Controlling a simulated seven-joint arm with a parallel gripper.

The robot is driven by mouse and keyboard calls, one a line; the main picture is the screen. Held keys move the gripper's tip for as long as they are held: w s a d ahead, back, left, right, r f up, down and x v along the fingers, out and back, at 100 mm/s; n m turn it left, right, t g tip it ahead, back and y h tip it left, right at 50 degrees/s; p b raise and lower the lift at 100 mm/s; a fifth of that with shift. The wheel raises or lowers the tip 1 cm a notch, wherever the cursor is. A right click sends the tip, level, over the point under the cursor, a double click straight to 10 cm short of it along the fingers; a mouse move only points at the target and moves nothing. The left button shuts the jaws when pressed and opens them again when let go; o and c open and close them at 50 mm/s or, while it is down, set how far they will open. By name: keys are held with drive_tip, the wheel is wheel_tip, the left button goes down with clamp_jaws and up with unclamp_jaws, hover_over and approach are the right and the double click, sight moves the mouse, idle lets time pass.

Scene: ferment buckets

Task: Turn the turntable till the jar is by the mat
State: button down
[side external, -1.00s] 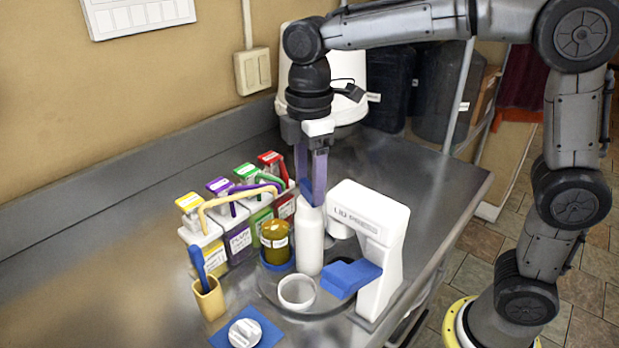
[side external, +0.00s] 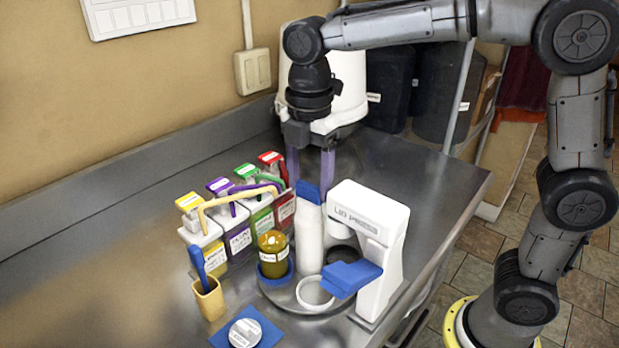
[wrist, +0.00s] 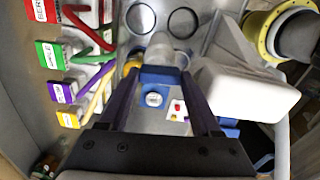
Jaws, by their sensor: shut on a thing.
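The turntable (side external: 268,291) is a low grey disc on the steel counter, with a tall white post (side external: 310,240) topped by a blue block (side external: 309,192). My gripper (side external: 309,182) has its two purple fingers on either side of this block, shut on it; the wrist view also shows the block (wrist: 160,73) between the fingers. The amber jar (side external: 273,256), with a white label, stands in a blue ring at the turntable's left side. The blue mat (side external: 270,333) lies on the counter at the front left, apart from the jar, with a round white lid (side external: 244,333) on it.
A white press (side external: 385,250) with a blue arm stands close on the right, partly over the turntable. A white cup-like ring (side external: 315,292) is at its front. A yellow cup (side external: 209,300) and several colour-lidded containers (side external: 238,238) stand on the left.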

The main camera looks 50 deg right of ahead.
drive_tip(key=shift+r+n, duration=0.1)
drive_tip(key=shift+n, duration=3.8)
drive_tip(key=shift+c, duration=0.4)
unclamp_jaws()
wheel_tip(320, 180, up, 14)
